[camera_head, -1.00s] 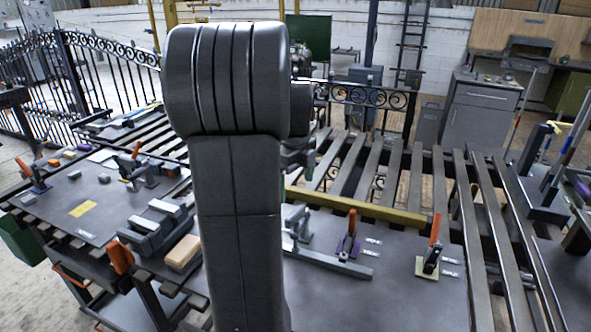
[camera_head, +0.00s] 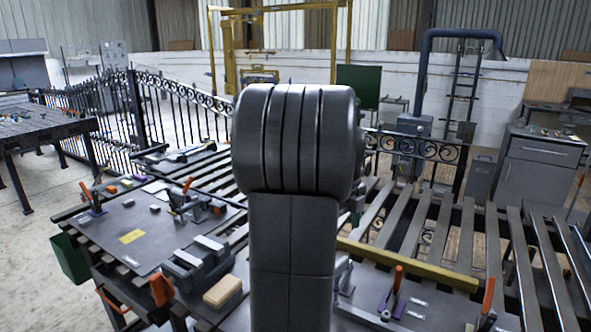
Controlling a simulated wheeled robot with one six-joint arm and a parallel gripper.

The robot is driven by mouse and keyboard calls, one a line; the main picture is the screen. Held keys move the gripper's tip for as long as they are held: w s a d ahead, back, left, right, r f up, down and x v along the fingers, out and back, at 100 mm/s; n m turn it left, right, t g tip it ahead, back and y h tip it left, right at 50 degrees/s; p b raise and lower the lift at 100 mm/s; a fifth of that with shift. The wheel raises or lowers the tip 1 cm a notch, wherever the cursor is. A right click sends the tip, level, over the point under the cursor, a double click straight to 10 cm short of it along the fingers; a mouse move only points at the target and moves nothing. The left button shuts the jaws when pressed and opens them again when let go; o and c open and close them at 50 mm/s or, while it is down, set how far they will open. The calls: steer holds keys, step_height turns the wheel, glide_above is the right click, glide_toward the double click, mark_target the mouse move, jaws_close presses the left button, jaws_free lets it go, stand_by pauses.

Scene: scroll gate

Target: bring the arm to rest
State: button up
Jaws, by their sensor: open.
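My own dark grey arm stands upright in the middle of the head view, its rounded joint at the top and its thick link below. It hides part of the slatted bench (camera_head: 480,235) behind it. My gripper is not visible; the arm's own links block the view toward it.
A left plate (camera_head: 120,222) carries orange-handled clamps (camera_head: 93,198), a grey vise (camera_head: 197,262) and a tan block (camera_head: 222,291). A yellow bar (camera_head: 405,264) crosses the slats. A scroll gate (camera_head: 170,110) stands behind. Open floor (camera_head: 30,240) lies at the left.

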step_height(320, 180, down, 11)
steer(key=shift+f+p, duration=0.1)
steer(key=shift+p, duration=0.3)
step_height(320, 180, up, 14)
steer(key=b, duration=0.1)
step_height(320, 180, down, 14)
steer(key=shift+p, duration=0.5)
steer(key=n, duration=0.5)
steer(key=shift+n, duration=0.4)
steer(key=n, duration=0.4)
steer(key=shift+n, duration=0.3)
steer(key=n, duration=1)
